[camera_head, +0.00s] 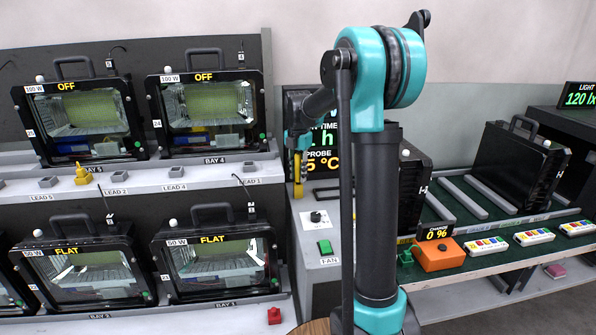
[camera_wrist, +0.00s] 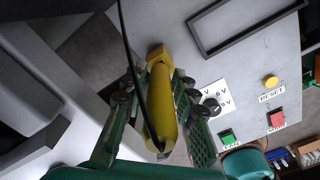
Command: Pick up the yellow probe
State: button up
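The yellow probe (camera_wrist: 161,105) lies lengthwise between the two green fingers of my gripper (camera_wrist: 155,88) in the wrist view. A black cable runs across its left side. In the head view the probe (camera_head: 298,168) is upright, a narrow yellow shape just left of my arm, with my gripper (camera_head: 298,143) at its upper end. The fingers flank the probe closely, but I cannot tell whether both press on it. The probe's lower support is not clear.
The grey test console has a FAN button (camera_head: 325,247), a knob (camera_head: 316,217) and a dark rectangular frame (camera_wrist: 245,20). Floodlights (camera_head: 207,100) stand on shelves at left. An orange charger unit (camera_head: 440,255) sits on the right bench. A yellow clip (camera_head: 83,176) lies on the left shelf.

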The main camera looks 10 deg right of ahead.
grip_shut()
jog(key=shift+r, duration=0.15)
